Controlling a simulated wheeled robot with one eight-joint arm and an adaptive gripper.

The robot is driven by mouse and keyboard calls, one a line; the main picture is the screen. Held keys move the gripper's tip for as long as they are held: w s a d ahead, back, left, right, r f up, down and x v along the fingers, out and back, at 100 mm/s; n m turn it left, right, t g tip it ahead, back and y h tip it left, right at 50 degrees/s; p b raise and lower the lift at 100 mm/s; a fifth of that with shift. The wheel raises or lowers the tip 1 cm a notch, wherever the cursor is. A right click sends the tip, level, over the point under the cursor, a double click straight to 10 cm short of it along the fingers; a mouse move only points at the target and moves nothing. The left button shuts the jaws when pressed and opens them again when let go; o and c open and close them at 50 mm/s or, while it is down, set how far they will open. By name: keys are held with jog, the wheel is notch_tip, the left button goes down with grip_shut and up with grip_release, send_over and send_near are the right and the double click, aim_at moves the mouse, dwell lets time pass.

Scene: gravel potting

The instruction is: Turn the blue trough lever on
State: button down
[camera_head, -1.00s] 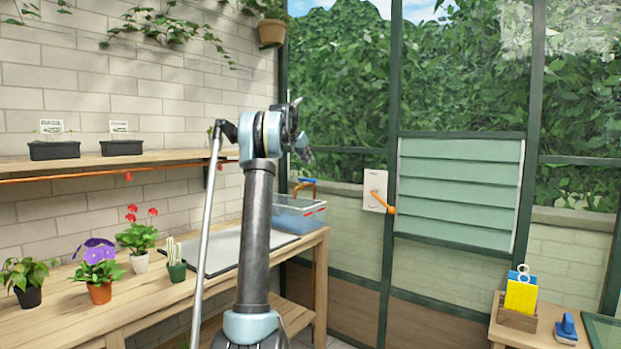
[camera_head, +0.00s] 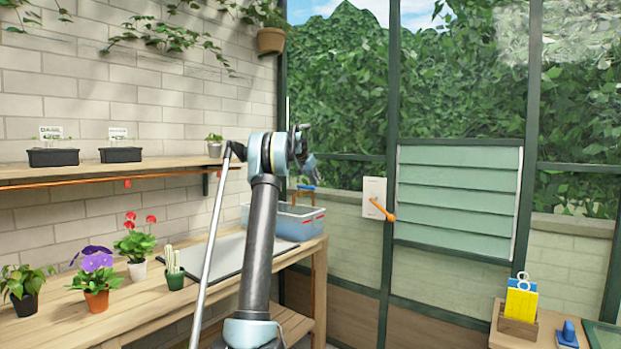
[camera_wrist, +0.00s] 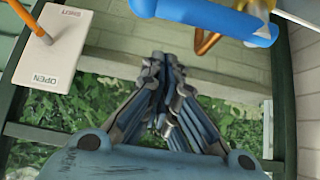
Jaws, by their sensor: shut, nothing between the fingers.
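The blue lever (camera_head: 306,187) sits on top of an orange tap at the trough, behind my gripper. In the wrist view, a large blue bar that looks like this lever (camera_wrist: 215,18) crosses the top right, with part of the orange tap (camera_wrist: 206,42) below it. The trough (camera_head: 300,225) is a clear bluish tub at the far end of the bench. My gripper (camera_head: 306,155) is shut and empty, just above and in front of the lever. In the wrist view, its fingertips (camera_wrist: 164,62) meet below the blue bar, with a visible gap from it.
Potted plants (camera_head: 97,275) and a grey tray (camera_head: 205,262) stand on the bench (camera_head: 150,318). A hanging pot (camera_head: 271,40) is above.

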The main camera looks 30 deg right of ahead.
jog(key=shift+s+a+f, duration=0.15)
jog(key=shift+s+a, duration=0.1)
jog(key=shift+a, duration=0.35)
jog(key=shift+s+a+f, duration=0.15)
jog(key=shift+s+a, duration=0.05)
jog(key=shift+a, duration=0.35)
jog(key=shift+s+a+f, duration=0.15)
jog(key=shift+s+a, duration=0.1)
jog(key=shift+a, duration=0.35)
jog(key=shift+s, duration=0.1)
